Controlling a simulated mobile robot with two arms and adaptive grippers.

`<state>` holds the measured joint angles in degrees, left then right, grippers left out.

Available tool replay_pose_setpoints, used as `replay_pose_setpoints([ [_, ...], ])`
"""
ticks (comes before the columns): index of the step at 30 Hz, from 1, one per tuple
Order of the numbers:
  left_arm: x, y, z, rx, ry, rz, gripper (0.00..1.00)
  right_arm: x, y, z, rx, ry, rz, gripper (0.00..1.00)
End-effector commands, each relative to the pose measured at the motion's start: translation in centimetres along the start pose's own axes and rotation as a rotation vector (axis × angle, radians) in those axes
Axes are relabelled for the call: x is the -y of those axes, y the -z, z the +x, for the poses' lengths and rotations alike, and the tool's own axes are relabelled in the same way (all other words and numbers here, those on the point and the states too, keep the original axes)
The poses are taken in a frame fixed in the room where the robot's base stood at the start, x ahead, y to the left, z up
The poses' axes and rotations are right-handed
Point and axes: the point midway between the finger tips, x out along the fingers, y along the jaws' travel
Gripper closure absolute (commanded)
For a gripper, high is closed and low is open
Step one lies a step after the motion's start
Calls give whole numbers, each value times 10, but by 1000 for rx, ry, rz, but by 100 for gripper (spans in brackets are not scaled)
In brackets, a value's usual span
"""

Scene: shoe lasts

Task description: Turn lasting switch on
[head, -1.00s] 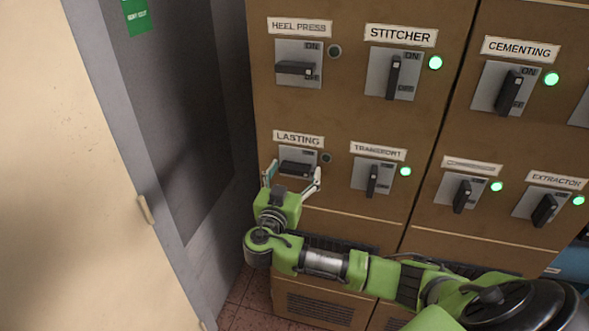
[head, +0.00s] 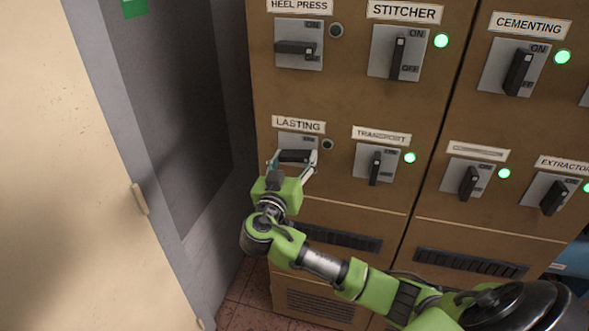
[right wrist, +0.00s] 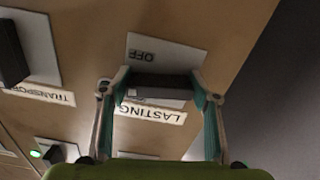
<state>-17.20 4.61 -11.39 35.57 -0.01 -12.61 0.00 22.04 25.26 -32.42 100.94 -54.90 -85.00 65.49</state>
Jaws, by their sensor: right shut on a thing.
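The lasting switch (head: 295,156) is a black rotary handle on a grey plate, under the LASTING label (head: 298,125) in the head view. Its handle lies horizontal and the lamp (head: 327,144) beside it is dark. My right gripper (head: 293,160) is at the switch, with one finger at each end of the handle. In the right wrist view the fingers (right wrist: 160,92) are shut on the ends of the black handle (right wrist: 160,82), and the OFF marking shows on the plate (right wrist: 145,57). My left gripper is not in view.
The heel press switch (head: 296,48) above is also horizontal with a dark lamp. The transport switch (head: 375,168) close to the right and the stitcher switch (head: 398,57) are upright with green lamps. A cream door (head: 80,200) with a handle stands at the left.

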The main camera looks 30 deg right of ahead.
Motion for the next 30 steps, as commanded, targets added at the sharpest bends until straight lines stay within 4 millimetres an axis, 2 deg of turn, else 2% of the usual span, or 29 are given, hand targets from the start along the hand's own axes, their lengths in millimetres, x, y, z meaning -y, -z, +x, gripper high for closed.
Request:
replay_pose_setpoints([
  [1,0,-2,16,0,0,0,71,1,-8,0,2,-2,-27,65],
  [7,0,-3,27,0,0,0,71,-1,-2,0,1,-2,-204,65],
  [30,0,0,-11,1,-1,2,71,-4,6,0,-1,-1,-943,65],
])
